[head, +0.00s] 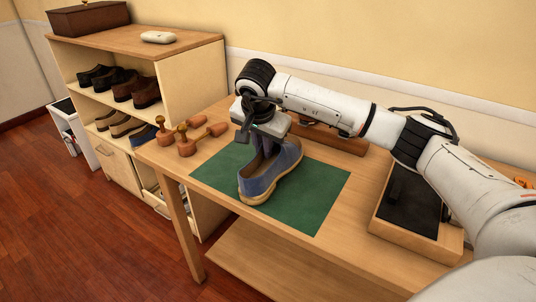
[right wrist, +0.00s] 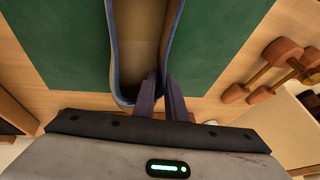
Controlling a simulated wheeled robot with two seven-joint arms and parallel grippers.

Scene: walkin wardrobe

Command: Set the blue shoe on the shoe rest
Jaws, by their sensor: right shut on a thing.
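The blue shoe (head: 275,175) has a tan sole and is over the green mat (head: 318,205) on the wooden bench, its toe toward the front. I cannot tell whether its sole touches the mat. My right gripper (head: 262,132) comes down on it from above and is shut on the rim of its opening. In the right wrist view the dark fingers (right wrist: 165,98) pinch the rim of the blue shoe (right wrist: 113,60) at its near end. A wooden frame with a black top and raised dark piece (head: 398,215), possibly the shoe rest, stands at the bench's right. My left gripper is out of view.
Wooden shoe trees (head: 198,137) lie at the bench's left end. A shelf unit (head: 190,75) with dark shoes stands to the left. A wooden bar (head: 328,137) lies along the back. The mat's right part and the bench strip before the black-topped frame are clear.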

